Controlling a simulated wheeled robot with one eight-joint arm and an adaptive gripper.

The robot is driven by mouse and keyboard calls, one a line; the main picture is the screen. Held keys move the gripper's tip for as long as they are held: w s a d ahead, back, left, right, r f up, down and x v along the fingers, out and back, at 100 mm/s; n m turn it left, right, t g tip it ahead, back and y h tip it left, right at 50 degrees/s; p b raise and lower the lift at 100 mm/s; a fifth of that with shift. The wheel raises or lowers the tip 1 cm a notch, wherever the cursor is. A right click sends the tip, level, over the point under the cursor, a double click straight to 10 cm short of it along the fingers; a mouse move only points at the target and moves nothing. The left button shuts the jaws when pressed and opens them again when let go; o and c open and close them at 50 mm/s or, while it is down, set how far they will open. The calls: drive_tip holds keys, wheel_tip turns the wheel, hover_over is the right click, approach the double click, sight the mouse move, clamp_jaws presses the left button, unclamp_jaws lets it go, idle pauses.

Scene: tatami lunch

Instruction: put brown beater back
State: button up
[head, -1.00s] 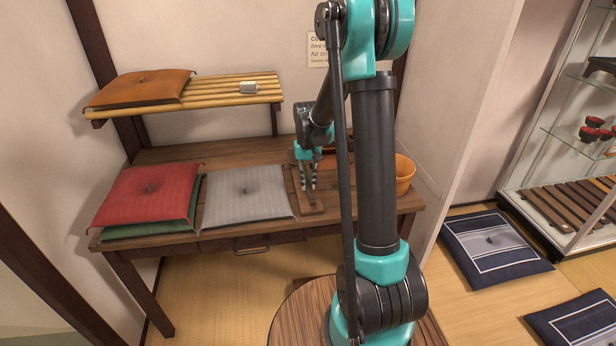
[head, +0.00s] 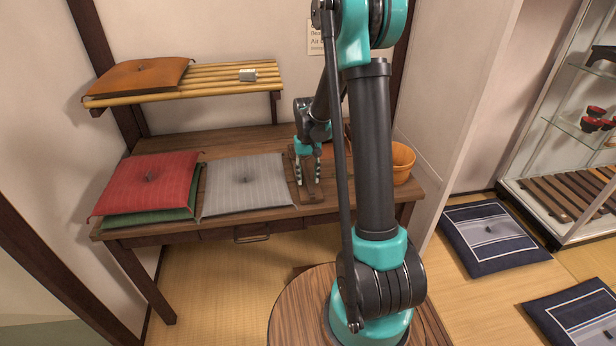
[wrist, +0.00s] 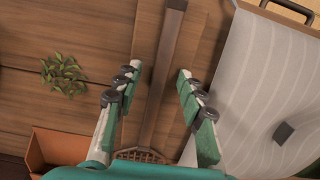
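The brown beater (wrist: 160,88) shows in the wrist view as a long dark handle with a lattice head (wrist: 145,154) at the bottom edge, partly hidden by my gripper. It lies along a flat wooden board (wrist: 191,45) on the desk. My gripper (wrist: 155,88) is open, with one finger on each side of the handle and gaps visible on both sides. In the head view my gripper (head: 308,182) is low over the board (head: 313,195), right of the grey cushion (head: 245,190). Whether the fingertips touch the board is unclear.
A red cushion (head: 150,182) lies on a green one (head: 150,220) at the desk's left. An orange bucket (head: 402,163) stands at the right. A slatted shelf (head: 225,80) above holds an orange cushion (head: 140,75). Green leaves (wrist: 63,74) lie near the board.

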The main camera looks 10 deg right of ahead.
wheel_tip(320, 180, up, 11)
drive_tip(key=w, duration=0.1)
drive_tip(key=s+d+f+t, duration=0.2)
drive_tip(key=s+f, duration=0.1)
drive_tip(key=s, duration=0.9)
drive_tip(key=s+d+f+t, duration=0.2)
drive_tip(key=s+t, duration=0.1)
drive_tip(key=s, duration=0.9)
drive_tip(key=shift+f, duration=0.4)
